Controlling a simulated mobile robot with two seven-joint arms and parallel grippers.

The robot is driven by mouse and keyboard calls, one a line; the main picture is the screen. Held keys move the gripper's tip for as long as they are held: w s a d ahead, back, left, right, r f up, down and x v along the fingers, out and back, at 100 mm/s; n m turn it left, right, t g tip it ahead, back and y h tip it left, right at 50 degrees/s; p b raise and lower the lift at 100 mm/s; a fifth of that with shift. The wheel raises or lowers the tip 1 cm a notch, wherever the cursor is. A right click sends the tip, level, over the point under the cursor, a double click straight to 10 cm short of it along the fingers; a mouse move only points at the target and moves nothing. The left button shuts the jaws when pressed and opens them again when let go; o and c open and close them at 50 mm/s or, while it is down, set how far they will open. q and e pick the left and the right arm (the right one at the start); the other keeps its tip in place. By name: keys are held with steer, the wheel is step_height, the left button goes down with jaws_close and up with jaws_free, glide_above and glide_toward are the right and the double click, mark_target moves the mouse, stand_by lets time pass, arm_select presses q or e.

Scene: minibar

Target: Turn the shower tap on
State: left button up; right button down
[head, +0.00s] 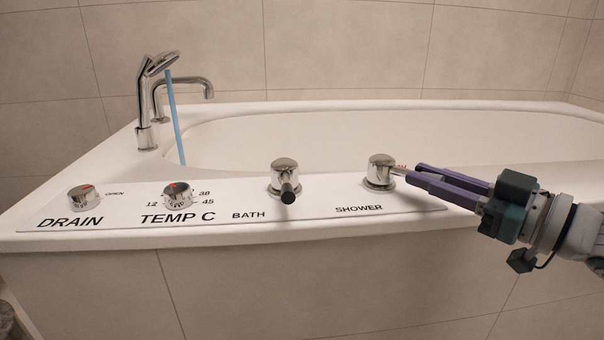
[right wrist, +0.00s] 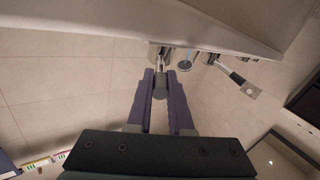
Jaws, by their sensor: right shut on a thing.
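The chrome shower tap (head: 381,168) stands on the white panel above the word SHOWER. Its lever points to the right, and small red lettering beside it is partly hidden. My right gripper (head: 412,175) comes in from the right with its purple fingers around the lever, shut on it. The right wrist view shows the lever's dark grip (right wrist: 160,88) between the two fingers. The chrome hand shower (head: 154,68) rests upright at the tub's back left corner. A straight light-blue stream (head: 175,115) runs from its head down into the tub. My left gripper is not in view.
Left of the shower tap are the bath tap (head: 285,172), its dark lever pointing forward, the temperature knob (head: 177,194) and the drain knob (head: 84,197). A curved spout (head: 185,82) stands behind the hand shower. The bathtub (head: 330,118) is otherwise open and empty.

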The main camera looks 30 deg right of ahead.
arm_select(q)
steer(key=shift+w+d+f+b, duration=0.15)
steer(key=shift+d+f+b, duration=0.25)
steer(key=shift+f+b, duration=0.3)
arm_select(e)
steer(key=shift+w+d+n+g+y, duration=0.1)
steer(key=shift+d+n+g+y, duration=0.1)
steer(key=shift+d+n+y, duration=0.25)
steer(key=shift+w+d+n+g+y, duration=0.1)
steer(key=shift+n+g+y, duration=0.15)
steer(key=shift+y, duration=0.3)
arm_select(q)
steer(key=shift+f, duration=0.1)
arm_select(e)
steer(key=c, duration=0.8)
jaws_free()
steer(key=shift+c, duration=0.2)
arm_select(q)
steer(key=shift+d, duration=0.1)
arm_select(e)
steer(key=shift+s, duration=0.1)
